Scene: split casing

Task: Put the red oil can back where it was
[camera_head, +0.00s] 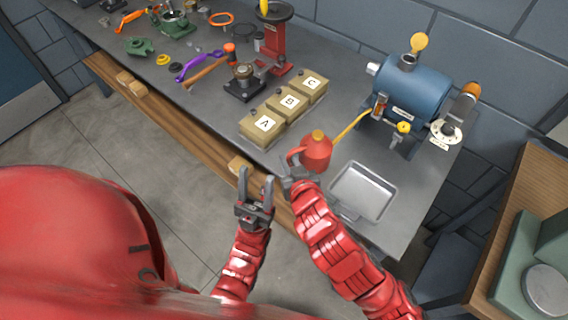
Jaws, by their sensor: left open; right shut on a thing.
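The red oil can (318,152) has a yellow cap and a long yellow spout that points up and right toward the blue machine. It is upright near the front edge of the grey workbench (404,205). My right gripper (294,170) is shut on the can's left side, at its handle; the fingertips are partly hidden. I cannot tell whether the can touches the bench. My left gripper (256,182) is open and empty, in front of the bench edge and to the left of the can.
A metal tray (338,206) lies right of the can. Boxes marked A (262,127), B (288,103) and C (311,84) stand behind it. The blue machine (412,92) is at the back right. Tools and a red press (273,45) fill the left bench.

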